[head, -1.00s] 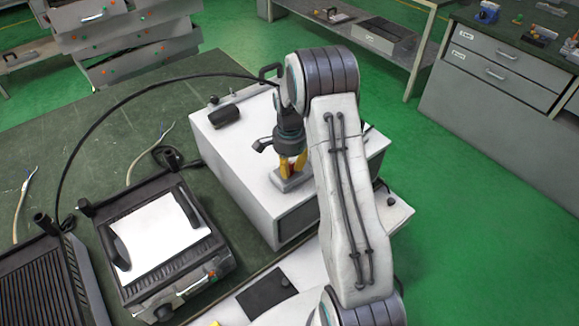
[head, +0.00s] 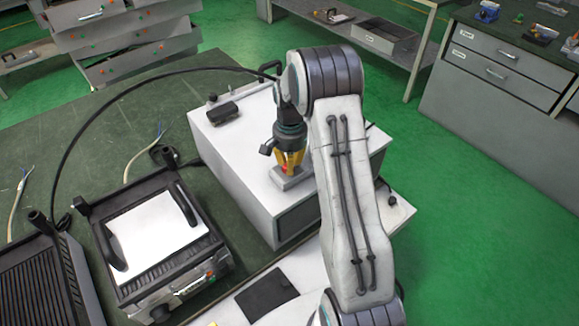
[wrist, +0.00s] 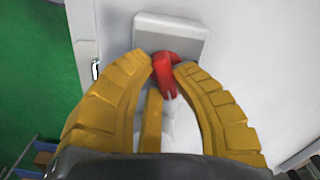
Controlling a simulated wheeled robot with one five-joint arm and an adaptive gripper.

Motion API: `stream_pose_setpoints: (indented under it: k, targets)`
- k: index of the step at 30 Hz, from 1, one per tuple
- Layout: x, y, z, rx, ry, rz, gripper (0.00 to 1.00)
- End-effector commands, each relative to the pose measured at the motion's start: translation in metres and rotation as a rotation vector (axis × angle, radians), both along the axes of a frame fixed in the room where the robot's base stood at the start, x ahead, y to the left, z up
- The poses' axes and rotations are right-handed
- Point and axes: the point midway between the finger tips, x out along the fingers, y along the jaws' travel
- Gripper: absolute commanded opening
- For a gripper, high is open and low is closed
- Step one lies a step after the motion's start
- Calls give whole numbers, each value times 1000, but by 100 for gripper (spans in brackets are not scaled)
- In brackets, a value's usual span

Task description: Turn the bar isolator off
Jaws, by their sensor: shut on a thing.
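The bar isolator is a small grey box on top of a white cabinet (head: 235,155); its grey plate (wrist: 172,29) shows at the top of the wrist view. A red handle (wrist: 165,74) sticks out from the plate. My gripper (wrist: 163,66) has its yellow fingers on either side of the red handle, closed on it. In the head view the gripper (head: 287,168) points down at the grey isolator box (head: 292,182) near the cabinet's front edge. The fingers hide most of the handle there.
A contact grill (head: 155,240) with a shiny plate stands left of the cabinet on the green bench. A black cable (head: 95,115) arcs across the bench to the cabinet's back. A dark handle-like block (head: 222,113) lies on the cabinet's back left. Green floor is clear at right.

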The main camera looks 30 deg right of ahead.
Motion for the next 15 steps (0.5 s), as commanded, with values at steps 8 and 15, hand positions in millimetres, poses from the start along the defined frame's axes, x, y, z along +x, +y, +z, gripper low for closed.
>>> stream_pose_setpoints:
  k: [8,15]
  targets:
    - [1,-1,-3,0,0,261,0]
    - [2,-2,-2,1,2,490,0]
